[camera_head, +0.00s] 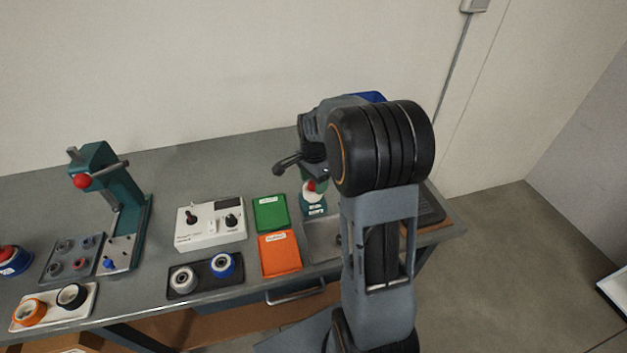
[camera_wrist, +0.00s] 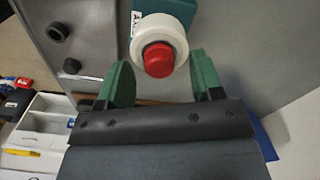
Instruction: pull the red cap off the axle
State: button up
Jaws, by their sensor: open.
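The red cap (camera_wrist: 159,60) sits at the centre of a white wheel (camera_wrist: 178,32) in the wrist view. The wheel is on a teal holder (camera_wrist: 186,8), and the axle itself is hidden. My gripper (camera_wrist: 157,78) is open, with its two green fingers apart, one on each side below the cap. The cap is not between the fingertips as far as I can tell. In the head view the red cap (camera_head: 311,186) and white wheel (camera_head: 313,196) show just left of my arm, and my fingers are mostly hidden there.
A green tray (camera_head: 271,213) and an orange tray (camera_head: 280,254) lie left of the holder. A white control box (camera_head: 211,233), a dark tray with two wheels (camera_head: 205,287) and a teal press (camera_head: 122,195) stand farther left. A grey tray (camera_head: 318,240) lies in front.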

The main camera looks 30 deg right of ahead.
jog(key=shift+f, duration=0.1)
grip_shut()
dwell(0.8)
